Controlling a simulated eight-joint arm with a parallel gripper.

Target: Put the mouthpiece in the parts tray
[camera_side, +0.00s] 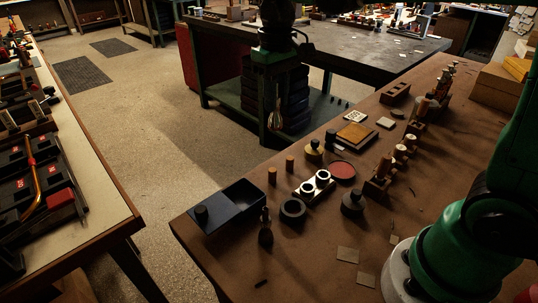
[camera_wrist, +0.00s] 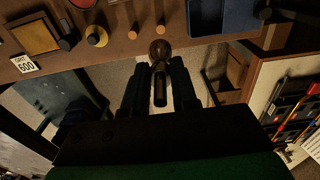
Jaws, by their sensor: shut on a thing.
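The brass-coloured mouthpiece (camera_side: 278,119) hangs in the air beyond the far edge of the brown bench in the side view. In the wrist view the mouthpiece (camera_wrist: 160,52) shows dark brown, with its rounded end away from the camera. My gripper (camera_side: 277,92) is shut on it; in the wrist view the dark fingers of my gripper (camera_wrist: 159,72) stand on either side of it. The parts tray appears to be the dark blue tray (camera_side: 228,222) on the bench's left corner, apart from the mouthpiece. The blue tray (camera_wrist: 220,18) is at the wrist view's upper right.
Two small wooden pegs (camera_side: 272,177), a block with two rings (camera_side: 312,188), a black ring (camera_side: 292,211) and a dark upright tool (camera_side: 265,235) stand near the tray. Several other parts crowd the bench farther right.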

